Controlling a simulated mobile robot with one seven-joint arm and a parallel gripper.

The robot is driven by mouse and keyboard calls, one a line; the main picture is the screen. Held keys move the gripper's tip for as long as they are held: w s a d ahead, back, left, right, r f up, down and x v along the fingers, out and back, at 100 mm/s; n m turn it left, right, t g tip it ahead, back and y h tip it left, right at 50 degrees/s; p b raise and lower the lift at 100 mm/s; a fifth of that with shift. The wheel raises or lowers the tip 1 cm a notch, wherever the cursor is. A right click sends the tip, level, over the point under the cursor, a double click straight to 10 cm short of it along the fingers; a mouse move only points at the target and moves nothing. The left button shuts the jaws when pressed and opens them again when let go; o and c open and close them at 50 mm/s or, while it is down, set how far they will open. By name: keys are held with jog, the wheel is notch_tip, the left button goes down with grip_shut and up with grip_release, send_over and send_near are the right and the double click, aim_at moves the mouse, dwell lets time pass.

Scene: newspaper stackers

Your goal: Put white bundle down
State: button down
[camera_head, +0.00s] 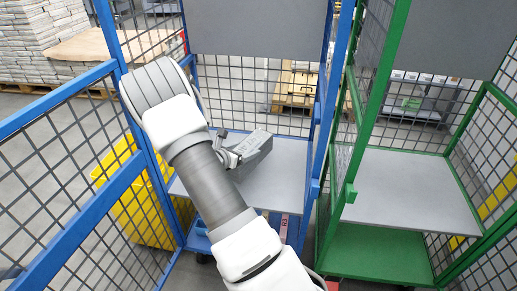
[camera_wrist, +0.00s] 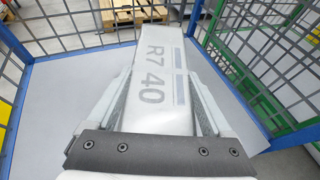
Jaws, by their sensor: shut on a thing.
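The white bundle (camera_wrist: 160,45), printed "R7 40", is between the two fingers of my gripper (camera_wrist: 160,90) in the wrist view. Its far end points away from me. In the head view the bundle (camera_head: 256,148) shows grey, at the tip of my gripper (camera_head: 233,158), partly hidden by my arm. It is over the grey shelf (camera_head: 285,195) of the blue mesh cart (camera_head: 118,60), inside the cart. I cannot tell whether the bundle touches the shelf. The shelf also shows in the wrist view (camera_wrist: 60,90), bare on both sides of the bundle.
A green mesh cart (camera_head: 350,190) with a bare grey shelf (camera_head: 410,195) stands on the right. Blue mesh walls and posts flank my arm closely. A yellow crate (camera_head: 140,200) is outside the blue cart on the left. Pallets with stacks (camera_head: 40,40) stand behind.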

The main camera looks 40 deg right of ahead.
jog(key=shift+w+a+f, duration=0.4)
jog(key=shift+w, duration=0.25)
jog(key=shift+w+a+f, duration=0.4)
jog(key=shift+w, duration=0.2)
jog(key=shift+f+b, duration=0.9)
jog(key=shift+f, duration=1)
jog(key=shift+f, duration=0.2)
grip_release()
jog(key=shift+s, duration=0.1)
